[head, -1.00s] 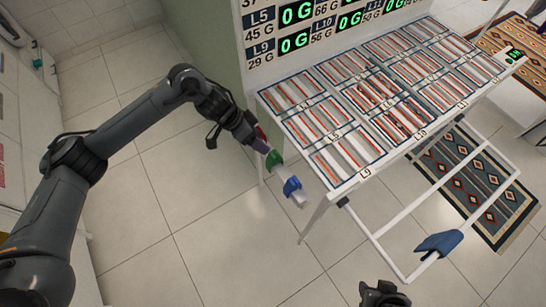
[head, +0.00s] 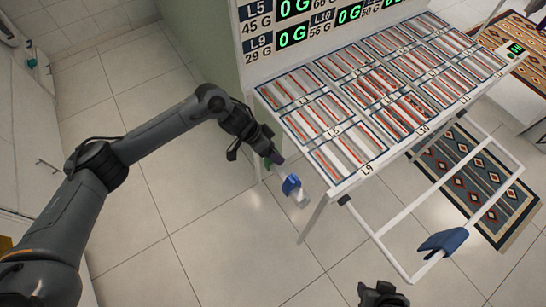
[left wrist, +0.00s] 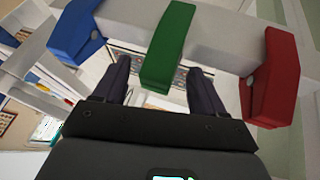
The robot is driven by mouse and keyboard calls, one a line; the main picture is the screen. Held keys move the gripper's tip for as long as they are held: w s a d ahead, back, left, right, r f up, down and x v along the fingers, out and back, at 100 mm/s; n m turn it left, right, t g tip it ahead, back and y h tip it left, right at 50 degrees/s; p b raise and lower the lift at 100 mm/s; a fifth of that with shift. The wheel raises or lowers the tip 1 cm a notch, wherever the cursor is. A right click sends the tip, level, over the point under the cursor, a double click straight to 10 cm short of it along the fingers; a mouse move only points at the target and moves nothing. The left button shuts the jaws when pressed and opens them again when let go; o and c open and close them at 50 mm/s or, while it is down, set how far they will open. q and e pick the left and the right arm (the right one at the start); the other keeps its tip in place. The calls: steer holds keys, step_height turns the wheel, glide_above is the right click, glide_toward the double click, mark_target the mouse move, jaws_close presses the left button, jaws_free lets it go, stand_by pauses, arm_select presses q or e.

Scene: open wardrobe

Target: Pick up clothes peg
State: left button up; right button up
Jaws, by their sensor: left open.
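A white bar (left wrist: 215,40) carries a blue peg (left wrist: 76,30), a green peg (left wrist: 168,45) and a red peg (left wrist: 275,80) in the left wrist view. My left gripper (left wrist: 160,82) is open, with its dark fingers on either side of the green peg's lower part. I cannot tell whether they touch it. In the head view my left gripper (head: 272,152) is at the bar by the table's left edge and hides most of the green peg and the red peg. The blue peg (head: 291,185) shows clear of it. My right gripper (head: 382,295) is partly in view at the bottom.
A white table (head: 335,187) with marked rectangular sections stands right of my left gripper, with a numbered display panel (head: 330,22) behind. A white frame (head: 390,255) carries a blue item (head: 443,241). A patterned rug (head: 480,190) lies beyond. The left floor is clear.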

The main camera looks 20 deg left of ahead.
arm_select(q)
steer(key=c, duration=1.2)
steer(key=shift+r, duration=0.2)
